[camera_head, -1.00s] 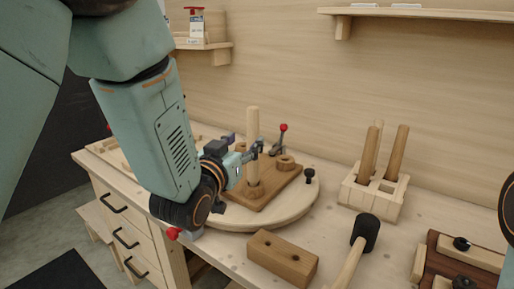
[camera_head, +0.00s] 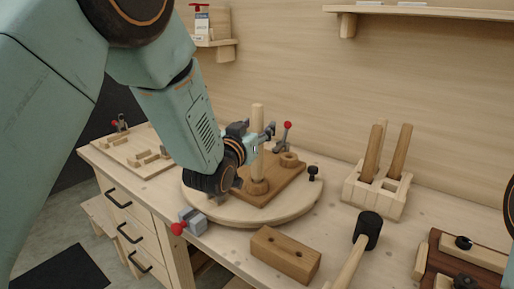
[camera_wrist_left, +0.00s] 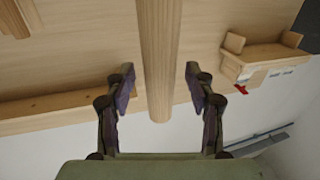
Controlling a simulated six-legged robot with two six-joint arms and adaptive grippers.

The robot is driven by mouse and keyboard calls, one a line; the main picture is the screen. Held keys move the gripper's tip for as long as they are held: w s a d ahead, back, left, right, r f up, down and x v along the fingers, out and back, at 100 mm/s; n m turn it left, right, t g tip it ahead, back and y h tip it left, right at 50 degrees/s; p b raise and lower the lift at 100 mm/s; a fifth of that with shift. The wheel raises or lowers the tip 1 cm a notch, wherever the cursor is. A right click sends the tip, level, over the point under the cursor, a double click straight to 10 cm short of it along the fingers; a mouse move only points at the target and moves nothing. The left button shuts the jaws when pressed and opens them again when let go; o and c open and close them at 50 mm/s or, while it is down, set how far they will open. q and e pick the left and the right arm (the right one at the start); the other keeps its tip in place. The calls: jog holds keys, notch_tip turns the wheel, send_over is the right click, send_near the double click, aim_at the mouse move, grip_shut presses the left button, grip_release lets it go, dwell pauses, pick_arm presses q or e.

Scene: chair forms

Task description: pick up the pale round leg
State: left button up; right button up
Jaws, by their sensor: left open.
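The pale round leg (camera_head: 258,115) stands upright in a round socket on the brown board (camera_head: 284,186), which lies on a round wooden turntable (camera_head: 215,213). My left gripper (camera_head: 262,138) is at the leg's upper part, coming from the left. In the left wrist view the leg (camera_wrist_left: 158,55) passes between the two open fingers of my left gripper (camera_wrist_left: 160,70). A gap shows on each side of it, so the fingers look apart from it. My right gripper is not in view.
A wooden rack (camera_head: 372,196) with two legs stands at the right. A drilled block (camera_head: 284,255) and a mallet (camera_head: 366,230) lie in front. A shelf (camera_head: 430,12) is on the wall.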

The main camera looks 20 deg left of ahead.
pick_arm(q)
jog(key=shift+w+f, duration=0.2)
jog(key=shift+w, duration=0.1)
jog(key=c, duration=0.4)
jog(key=shift+s+r, duration=0.15)
jog(key=shift+s, duration=0.1)
jog(key=c, duration=0.6)
jog(key=shift+w, duration=0.15)
grip_shut()
